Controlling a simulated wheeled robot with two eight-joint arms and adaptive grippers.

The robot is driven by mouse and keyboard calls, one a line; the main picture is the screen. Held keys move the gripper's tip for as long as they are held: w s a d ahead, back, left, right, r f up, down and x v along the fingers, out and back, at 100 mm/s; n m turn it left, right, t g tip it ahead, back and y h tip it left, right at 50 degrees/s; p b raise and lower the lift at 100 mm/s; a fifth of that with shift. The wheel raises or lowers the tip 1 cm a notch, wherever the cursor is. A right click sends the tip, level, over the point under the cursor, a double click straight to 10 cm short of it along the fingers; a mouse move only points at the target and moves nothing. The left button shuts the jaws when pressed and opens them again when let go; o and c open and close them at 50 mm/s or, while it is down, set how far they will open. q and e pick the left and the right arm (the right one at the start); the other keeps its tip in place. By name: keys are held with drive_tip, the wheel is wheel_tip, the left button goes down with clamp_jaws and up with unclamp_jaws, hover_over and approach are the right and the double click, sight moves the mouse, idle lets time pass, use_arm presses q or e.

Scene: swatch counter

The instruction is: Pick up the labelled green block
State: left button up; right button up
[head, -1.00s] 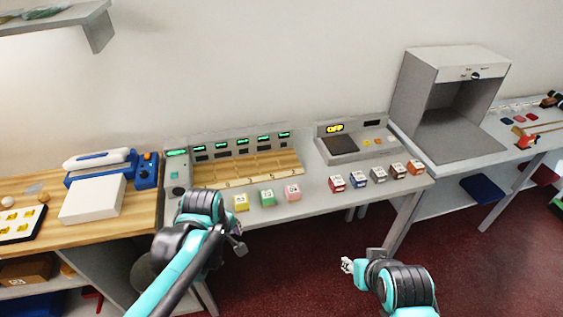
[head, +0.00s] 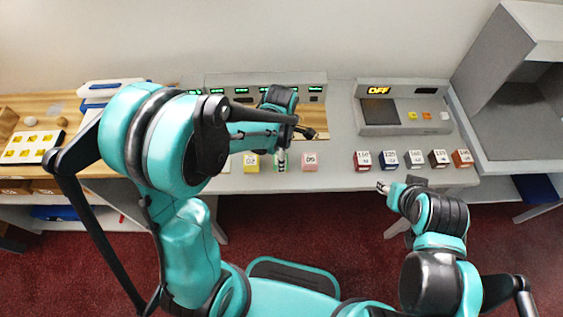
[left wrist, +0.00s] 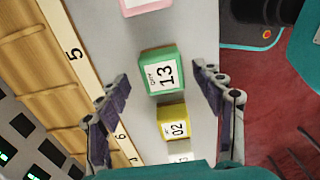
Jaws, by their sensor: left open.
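The green block (left wrist: 162,75) shows in the left wrist view with a white label reading 13, and it stands on the grey counter. In the head view only slivers of the green block (head: 276,163) show behind my left gripper (head: 282,156). In the left wrist view my left gripper (left wrist: 158,82) is open, with one finger on each side of the green block's line and nothing held. I see no clear contact with the block. My right gripper (head: 382,187) is low in front of the counter's edge; its finger opening is too small to judge.
A yellow block (head: 251,161) and a pink block (head: 309,161) flank the green one closely. Several labelled blocks (head: 413,158) stand further right. A device reading OFF (head: 403,119) and slotted wooden bays (left wrist: 40,60) lie behind. The counter's front edge is near.

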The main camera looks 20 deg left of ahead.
use_arm(q)
wheel_tip(320, 180, down, 3)
drive_tip(key=shift+s+f+b, duration=0.15)
drive_tip(key=shift+b, duration=0.3)
drive_tip(key=c, duration=1.1)
drive_tip(key=shift+c, duration=0.2)
